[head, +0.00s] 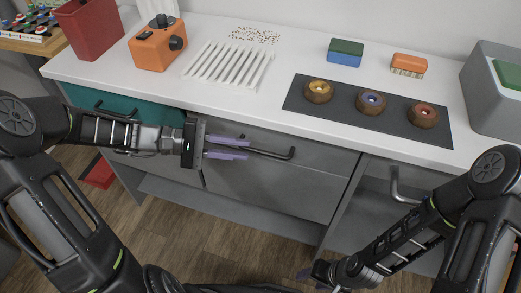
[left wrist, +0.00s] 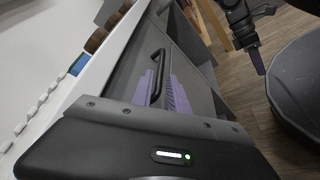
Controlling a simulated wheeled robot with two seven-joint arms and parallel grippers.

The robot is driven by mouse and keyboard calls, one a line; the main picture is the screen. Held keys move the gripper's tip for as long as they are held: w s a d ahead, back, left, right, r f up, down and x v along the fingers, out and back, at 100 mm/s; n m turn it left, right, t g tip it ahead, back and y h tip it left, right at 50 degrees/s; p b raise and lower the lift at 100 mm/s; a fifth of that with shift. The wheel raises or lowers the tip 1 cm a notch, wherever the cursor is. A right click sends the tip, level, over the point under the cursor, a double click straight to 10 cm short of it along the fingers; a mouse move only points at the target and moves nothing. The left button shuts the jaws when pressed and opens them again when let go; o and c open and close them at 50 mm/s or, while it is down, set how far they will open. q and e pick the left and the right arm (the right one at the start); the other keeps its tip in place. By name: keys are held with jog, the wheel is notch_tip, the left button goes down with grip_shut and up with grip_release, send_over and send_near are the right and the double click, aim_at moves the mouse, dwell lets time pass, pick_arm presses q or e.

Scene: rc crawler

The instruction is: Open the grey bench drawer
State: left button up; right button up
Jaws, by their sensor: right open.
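The grey bench drawer (head: 285,185) is under the white worktop, and its front looks flush with the bench. Its dark bar handle (head: 270,153) runs along the upper front. My left gripper (head: 227,148) is at the handle's left part, with its purple fingers apart, one on each side of the bar. In the left wrist view the handle (left wrist: 158,72) shows between the fingers; contact with it cannot be made out. My right gripper (head: 318,275) is low at the bottom of the head view, away from the drawer, open and empty.
A teal drawer (head: 150,108) is to the left. The worktop holds an orange machine (head: 155,45), a white ribbed rack (head: 228,65), a dark mat (head: 295,98) with three round pieces, and a grey bin (head: 480,95). Another handle (head: 400,190) is at the right. A red box (head: 98,172) is on the floor.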

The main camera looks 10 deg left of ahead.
aim_at(252, 151)
pick_arm(q)
jog(key=x, duration=0.5)
jog(key=shift+d+f, duration=0.1)
jog(key=shift+d, duration=0.2)
jog(key=shift+c, duration=0.6)
grip_shut()
dwell(0.5)
